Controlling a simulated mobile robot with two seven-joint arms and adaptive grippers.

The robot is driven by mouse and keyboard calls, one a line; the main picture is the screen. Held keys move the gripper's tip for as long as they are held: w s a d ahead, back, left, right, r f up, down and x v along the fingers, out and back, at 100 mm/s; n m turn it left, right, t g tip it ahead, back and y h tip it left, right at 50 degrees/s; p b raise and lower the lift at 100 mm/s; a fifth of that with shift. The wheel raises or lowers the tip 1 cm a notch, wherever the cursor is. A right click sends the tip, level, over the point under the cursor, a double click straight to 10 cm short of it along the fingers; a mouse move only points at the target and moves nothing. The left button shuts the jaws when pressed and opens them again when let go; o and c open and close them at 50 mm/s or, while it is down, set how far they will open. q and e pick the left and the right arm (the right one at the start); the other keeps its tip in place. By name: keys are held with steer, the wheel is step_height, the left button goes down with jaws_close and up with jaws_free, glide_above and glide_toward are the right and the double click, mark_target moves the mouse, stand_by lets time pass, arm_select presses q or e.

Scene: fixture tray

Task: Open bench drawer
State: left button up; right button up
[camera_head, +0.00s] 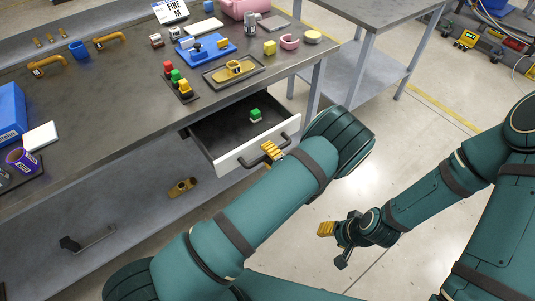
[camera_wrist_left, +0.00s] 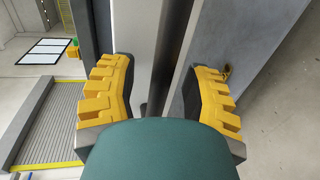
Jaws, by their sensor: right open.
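The bench drawer (camera_head: 228,160) stands pulled out from under the bench top, its dark inside visible. Its white front (camera_head: 232,158) carries a dark bar handle (camera_head: 288,138). My left gripper (camera_head: 272,150) is at the handle. In the left wrist view its yellow fingers (camera_wrist_left: 160,98) are wide apart, with the pale drawer front (camera_wrist_left: 150,40) showing between them; contact with the handle cannot be told. My right gripper (camera_head: 333,241) is open and empty over the floor, away from the drawer.
The bench top (camera_head: 120,100) holds a gold part in a dark tray (camera_head: 210,82), a blue fixture (camera_head: 205,47), coloured knobs and yellow handles. A lower shelf (camera_head: 130,210) runs below. A second table (camera_head: 375,12) stands behind right.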

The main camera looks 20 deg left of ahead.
arm_select(q)
jaws_close()
steer(key=v, duration=0.2)
steer(key=f+p+v, duration=0.1)
steer(key=v, duration=0.2)
steer(key=shift+s+d, duration=0.2)
steer(key=shift+d, duration=0.1)
steer(key=shift+o, duration=0.5)
jaws_free()
